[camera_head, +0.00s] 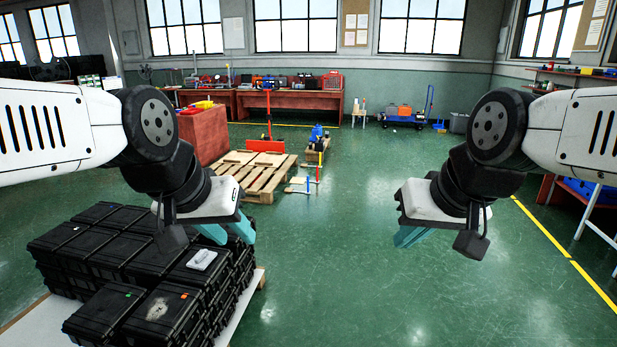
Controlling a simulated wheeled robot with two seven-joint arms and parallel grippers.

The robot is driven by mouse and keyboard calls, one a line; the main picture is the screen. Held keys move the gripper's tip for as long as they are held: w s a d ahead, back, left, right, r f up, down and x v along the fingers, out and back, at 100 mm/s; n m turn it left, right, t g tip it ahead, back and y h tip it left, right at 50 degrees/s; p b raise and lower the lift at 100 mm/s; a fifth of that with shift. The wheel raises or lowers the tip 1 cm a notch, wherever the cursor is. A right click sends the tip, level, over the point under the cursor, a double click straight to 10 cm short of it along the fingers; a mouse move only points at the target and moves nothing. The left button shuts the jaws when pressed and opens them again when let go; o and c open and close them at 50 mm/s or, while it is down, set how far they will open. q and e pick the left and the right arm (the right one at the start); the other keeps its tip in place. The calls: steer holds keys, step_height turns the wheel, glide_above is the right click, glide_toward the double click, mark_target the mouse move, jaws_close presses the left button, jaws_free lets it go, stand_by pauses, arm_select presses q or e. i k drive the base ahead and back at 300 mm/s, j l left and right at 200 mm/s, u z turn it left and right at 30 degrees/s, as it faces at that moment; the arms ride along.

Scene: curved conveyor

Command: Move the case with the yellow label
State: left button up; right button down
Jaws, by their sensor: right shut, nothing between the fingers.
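Several black cases (95,318) are stacked in rows at the lower left. Small coloured marks show on some lids, among them a green one and an orange one on the front cases. I cannot make out a yellow label on any of them. My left gripper (228,233) hangs above the right side of the stack. Its teal fingers are apart and nothing shows between them. My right gripper (409,237) is over the open floor, away from the cases, with its teal fingers together and empty.
The cases stand on a low pale platform (244,312). A small white object (201,259) lies on one case. Behind is a wooden pallet (262,178) with a red pallet jack (267,145). Green floor is clear at centre and right.

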mark_target(237, 244)
steer(key=i+z, duration=0.15)
steer(key=i, duration=0.8)
steer(key=i+j+z, duration=0.1)
steer(key=i, duration=0.85)
steer(key=i+u, duration=0.2)
steer(key=i, duration=0.25)
steer(key=i+l+u, duration=0.2)
steer(key=i, duration=0.25)
steer(key=i+j+u, duration=0.1)
steer(key=u, duration=0.4)
steer(key=i+u, duration=0.45)
steer(key=i+l+u, duration=0.1)
steer(key=u, duration=0.4)
steer(key=i+u, duration=0.4)
steer(key=k, duration=0.1)
